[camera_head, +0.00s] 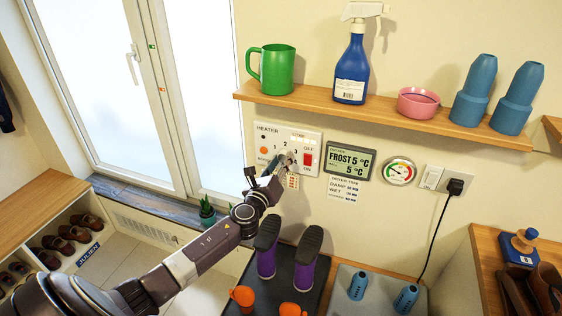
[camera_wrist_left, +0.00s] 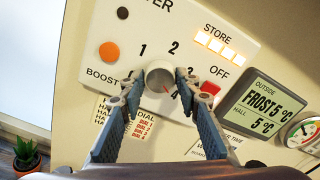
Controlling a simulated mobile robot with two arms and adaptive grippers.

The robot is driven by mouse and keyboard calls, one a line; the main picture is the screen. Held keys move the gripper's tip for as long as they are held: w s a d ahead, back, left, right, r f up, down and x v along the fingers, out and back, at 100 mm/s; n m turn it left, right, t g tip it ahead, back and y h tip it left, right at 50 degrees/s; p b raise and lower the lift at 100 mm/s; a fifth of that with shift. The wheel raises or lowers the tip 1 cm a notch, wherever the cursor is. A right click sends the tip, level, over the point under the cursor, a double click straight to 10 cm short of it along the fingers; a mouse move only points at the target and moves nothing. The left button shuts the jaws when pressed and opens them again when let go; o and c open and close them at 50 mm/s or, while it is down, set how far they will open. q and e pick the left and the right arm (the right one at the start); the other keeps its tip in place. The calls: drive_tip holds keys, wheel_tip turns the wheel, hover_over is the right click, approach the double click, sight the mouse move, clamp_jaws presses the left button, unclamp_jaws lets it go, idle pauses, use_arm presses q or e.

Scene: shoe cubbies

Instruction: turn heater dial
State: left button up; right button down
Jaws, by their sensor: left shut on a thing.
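The heater panel (camera_head: 306,136) is a white plate on the wall, marked HEATER, with numbers around its dial. In the left wrist view the dial (camera_wrist_left: 160,75) is a round grey-white knob with a red pointer line toward its lower right, near the 4. My left gripper (camera_wrist_left: 160,84) is shut on the dial, one finger on each side. In the head view my left gripper (camera_head: 278,166) reaches the panel and hides most of the dial. A red switch (camera_head: 308,160) sits at the panel's right, beside OFF and ON. My right gripper is not in view.
Right of the panel are a display (camera_head: 350,161) reading FROST 5 °C, a gauge (camera_head: 400,172) and a black plug (camera_head: 455,187).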

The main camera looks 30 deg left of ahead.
use_arm(q)
drive_tip(key=shift+f, duration=0.1)
drive_tip(key=o, duration=1.2)
drive_tip(key=shift+c, duration=0.2)
drive_tip(key=v, duration=1.2)
